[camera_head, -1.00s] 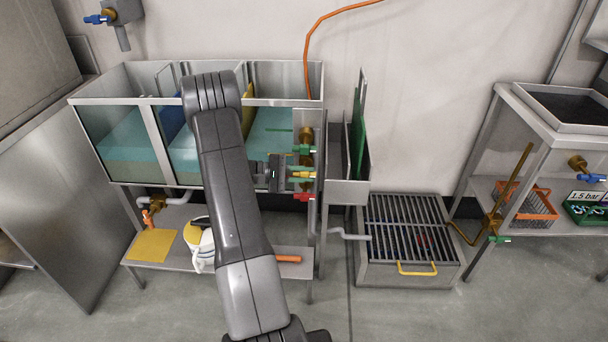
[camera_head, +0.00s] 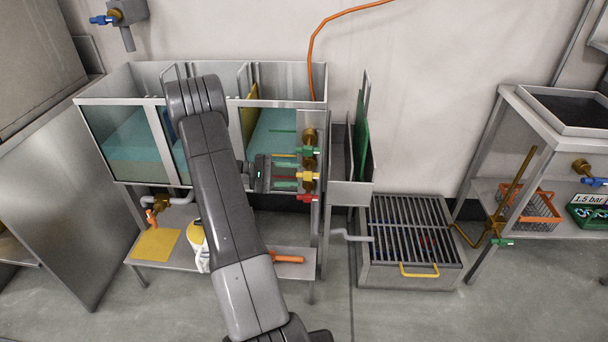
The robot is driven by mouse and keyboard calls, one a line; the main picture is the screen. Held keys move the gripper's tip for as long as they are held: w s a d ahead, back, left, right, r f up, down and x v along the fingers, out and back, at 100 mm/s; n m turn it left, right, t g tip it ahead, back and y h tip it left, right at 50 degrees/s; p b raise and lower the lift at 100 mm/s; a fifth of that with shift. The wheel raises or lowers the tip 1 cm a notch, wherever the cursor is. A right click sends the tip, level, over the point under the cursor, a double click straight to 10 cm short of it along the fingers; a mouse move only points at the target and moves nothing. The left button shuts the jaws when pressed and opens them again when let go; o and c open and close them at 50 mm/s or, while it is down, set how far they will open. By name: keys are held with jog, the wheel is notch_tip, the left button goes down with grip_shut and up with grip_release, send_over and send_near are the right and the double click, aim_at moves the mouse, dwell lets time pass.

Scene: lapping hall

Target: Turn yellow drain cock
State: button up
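The yellow drain cock (camera_head: 308,176) sits on the right end of the glass-fronted tank, between a green-handled cock (camera_head: 308,151) above and a red-handled cock (camera_head: 307,198) below. Its handle looks roughly level. My gripper (camera_head: 286,175) is just left of the yellow cock, in front of the tank glass, pointing right. Its two small fingers appear apart, one above the other, with nothing between them. A gap shows between the fingertips and the yellow handle. My arm hides the middle of the tank.
A floor grate box (camera_head: 412,235) with a yellow handle stands right of the tank. An upright rack with a green sheet (camera_head: 361,135) is close right of the cocks. A lower shelf (camera_head: 282,268) holds a yellow cloth (camera_head: 155,244) and a white-and-yellow container (camera_head: 197,246).

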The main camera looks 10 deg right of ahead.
aim_at(307, 175)
jog(key=w+a, duration=0.1)
jog(key=a, duration=0.7)
jog(key=shift+w+a+r+p, duration=0.25)
jog(key=shift+a+r+p, duration=0.05)
jog(key=shift+r+p, duration=0.1)
jog(key=d, duration=0.4)
jog(key=s+d+f+b, duration=0.1)
jog(key=d, duration=0.4)
jog(key=s+d, duration=0.1)
jog(key=d, duration=0.3)
jog(key=shift+s+d+f, duration=0.15)
jog(key=shift+d, duration=0.2)
jog(key=shift+h, duration=0.3)
